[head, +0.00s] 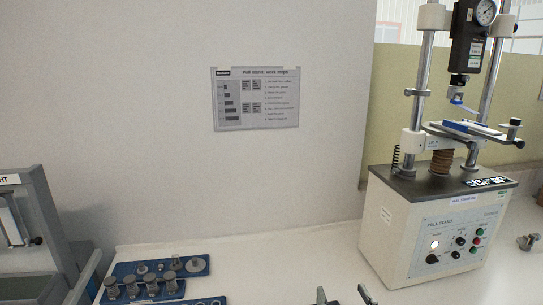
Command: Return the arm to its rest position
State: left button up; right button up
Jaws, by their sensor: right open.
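My right gripper (344,294) shows only by its two dark fingertips at the bottom edge of the head view. The fingertips stand apart with bare white table between them, so it is open and empty. The rest of that gripper and its arm are below the frame. It is left of the pull stand (432,235) and right of the blue tray, apart from both in the picture. My left gripper is not in view.
The pull stand has columns and a dial gauge (485,12). A blue tray (184,287) holds several grey metal pieces. A grey machine (55,215) stands at the left. A small metal part (529,242) lies far right. The middle white table (285,262) is clear.

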jog(key=s+d+f+m+g+h, duration=0.1)
jog(key=s+d+f+g+h, duration=0.2)
jog(key=s+f, duration=0.35)
jog(key=s+d+f+m+g, duration=0.1)
jog(key=s+d+f+g, duration=0.1)
jog(key=s+f+g, duration=0.4)
jog(key=s+f+n+g, duration=0.2)
jog(key=s+f+g, duration=0.45)
jog(key=s, duration=0.75)
notch_tip(320, 180, down, 33)
jog(key=s+b, duration=0.2)
jog(key=b, duration=0.3)
jog(key=s+d+f+b, duration=0.1)
jog(key=s+f, duration=0.7)
jog(key=f, duration=0.1)
jog(key=s+d+f+b, duration=0.1)
jog(key=s+d+f, duration=0.1)
jog(key=s+f, duration=0.6)
jog(key=shift+s+d+f+g+y+b, duration=0.25)
jog(key=shift+f+g+b, duration=0.2)
jog(key=shift+f, duration=0.35)
